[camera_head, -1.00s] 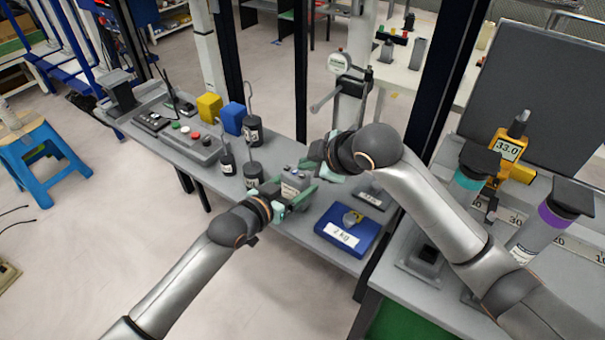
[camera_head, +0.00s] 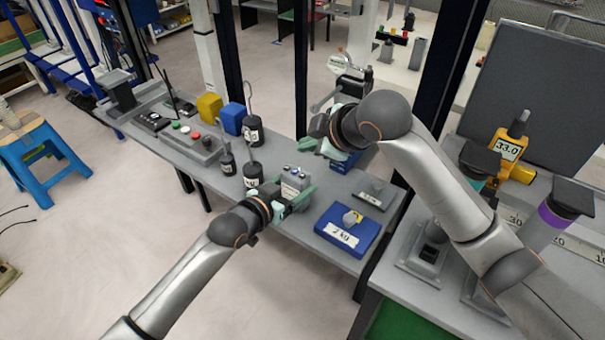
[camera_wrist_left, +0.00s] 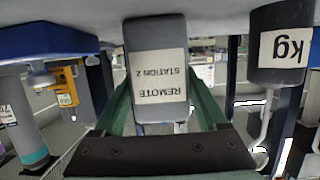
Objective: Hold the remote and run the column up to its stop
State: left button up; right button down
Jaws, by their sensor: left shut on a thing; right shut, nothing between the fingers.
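The remote (camera_head: 294,183) is a small grey box with buttons on its top end. My left gripper (camera_head: 292,200) is shut on it above the grey bench. In the left wrist view the remote (camera_wrist_left: 158,70) sits between the green fingers, with a label reading "REMOTE STATION 2" upside down. My right gripper (camera_head: 328,146) is shut and empty, up and to the right of the remote, apart from it.
Black weights with hooks (camera_head: 253,130) stand left of the remote. A control box with coloured buttons (camera_head: 195,140) is at the bench's left. A yellow gauge reading 33.0 (camera_head: 509,150) is at far right.

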pick_arm(q)
jog(key=o, duration=1.4)
